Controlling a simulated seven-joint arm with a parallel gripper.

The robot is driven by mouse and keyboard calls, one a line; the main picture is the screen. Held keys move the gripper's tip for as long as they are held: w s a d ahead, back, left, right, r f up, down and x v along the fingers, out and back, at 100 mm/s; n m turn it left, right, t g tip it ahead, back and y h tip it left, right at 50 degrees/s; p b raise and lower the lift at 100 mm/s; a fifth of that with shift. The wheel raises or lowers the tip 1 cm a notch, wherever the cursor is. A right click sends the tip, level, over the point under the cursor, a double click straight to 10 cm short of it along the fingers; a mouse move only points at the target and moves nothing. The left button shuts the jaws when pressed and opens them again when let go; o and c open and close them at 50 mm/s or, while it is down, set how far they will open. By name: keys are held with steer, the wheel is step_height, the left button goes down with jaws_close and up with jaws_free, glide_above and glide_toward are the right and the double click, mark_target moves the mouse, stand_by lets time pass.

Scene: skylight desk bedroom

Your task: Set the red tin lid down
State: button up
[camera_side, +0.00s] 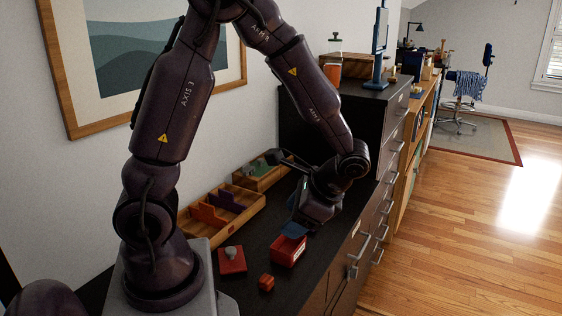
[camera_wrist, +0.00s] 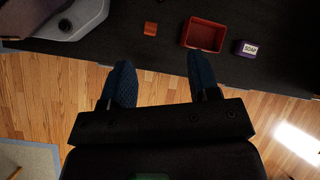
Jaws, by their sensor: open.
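The red tin lid (camera_side: 232,259) lies flat on the dark desk top in the side view, with a grey knob upward. It does not show in the wrist view. An open red tin (camera_side: 288,253) with a pale label stands to the right of the lid, apart from it; its empty inside shows in the wrist view (camera_wrist: 204,36). My gripper (camera_side: 294,225) is open, its blue fingers apart and nothing between them in the wrist view (camera_wrist: 158,62). In the side view the fingers overlap the tin's far rim; I cannot tell whether they touch it.
A small orange-red block (camera_side: 267,283) lies in front of the lid and tin. A purple soap box (camera_wrist: 246,48) stands beside the tin in the wrist view. A wooden divided tray (camera_side: 222,216) lies along the wall. The desk's drawer edge drops to the floor at right.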

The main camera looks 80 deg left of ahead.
steer(key=s+d+r+n+t+h, duration=0.2)
steer(key=r+t, duration=0.3)
steer(key=r, duration=0.3)
steer(key=s+d+r+n+t+h, duration=0.2)
steer(key=d+r+t, duration=0.3)
steer(key=r, duration=0.2)
steer(key=shift+s+r+t+h, duration=0.2)
steer(key=shift+r+t+h, duration=0.1)
steer(key=shift+r+h, duration=0.1)
